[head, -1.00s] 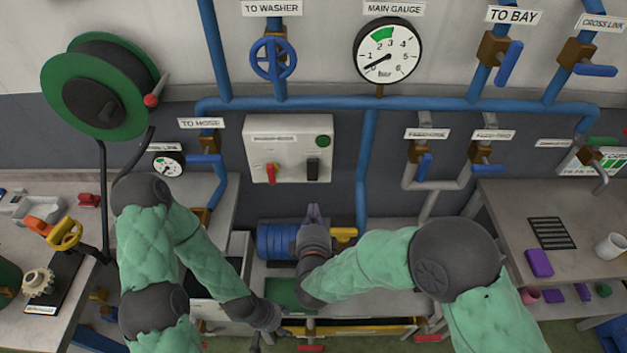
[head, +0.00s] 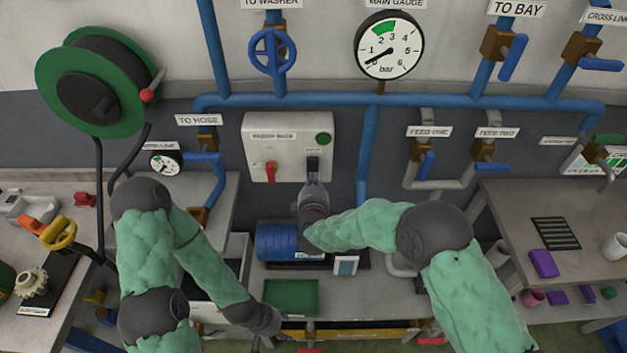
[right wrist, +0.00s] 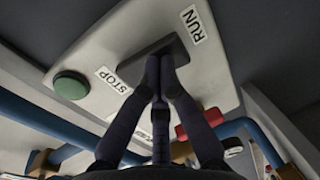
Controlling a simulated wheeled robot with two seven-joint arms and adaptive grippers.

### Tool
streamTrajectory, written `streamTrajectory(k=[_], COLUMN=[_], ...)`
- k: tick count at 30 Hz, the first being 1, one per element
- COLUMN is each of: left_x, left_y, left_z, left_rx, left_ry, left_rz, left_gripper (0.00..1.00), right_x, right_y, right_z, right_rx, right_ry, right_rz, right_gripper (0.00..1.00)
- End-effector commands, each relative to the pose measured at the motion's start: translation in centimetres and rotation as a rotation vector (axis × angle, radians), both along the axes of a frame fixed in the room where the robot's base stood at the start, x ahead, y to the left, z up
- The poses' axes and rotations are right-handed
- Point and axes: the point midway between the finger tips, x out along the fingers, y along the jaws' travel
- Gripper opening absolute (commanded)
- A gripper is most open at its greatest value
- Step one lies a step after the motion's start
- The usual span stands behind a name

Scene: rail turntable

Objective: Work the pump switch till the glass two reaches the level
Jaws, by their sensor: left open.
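The pump switch (head: 313,165) is a dark rocker on the pale control box, and it also shows in the right wrist view (right wrist: 130,72) between STOP and RUN labels. My right gripper (head: 312,180) is at the switch from below. In the right wrist view its fingertips (right wrist: 160,58) are close together against the dark switch plate and hide its middle, so I cannot tell the rocker's position. My left gripper (head: 270,340) is open and low at the front, apart from the switch. I cannot make out glass two or its level.
The control box (head: 255,145) also bears a red lever (head: 270,172) and a green button (head: 323,139). The main gauge (head: 389,46) reads just below 1. A blue pump (head: 277,241) and a green tray (head: 291,296) lie below. Blue pipes cross the wall.

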Motion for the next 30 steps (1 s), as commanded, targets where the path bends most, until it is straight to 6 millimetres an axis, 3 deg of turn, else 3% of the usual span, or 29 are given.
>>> streamTrajectory(k=[11,20,30], left_x=[0.0,0.0,0.0], left_y=[0.0,0.0,0.0], left_z=[-0.1,-3.1,-2.4], left_rx=[0.000,0.000,0.000], left_ry=[0.000,0.000,-0.001], left_rz=[0.000,0.000,0.000], left_gripper=[0.57,0.57,0.57], right_x=[0.1,0.9,1.0], right_y=[0.0,-0.1,-0.2], right_z=[0.0,-1.1,-0.3], right_rx=[0.000,0.000,0.001], right_ry=[-0.002,-0.099,-0.098], right_rz=[0.000,-0.001,-0.002], right_gripper=[0.00,0.00,0.00])
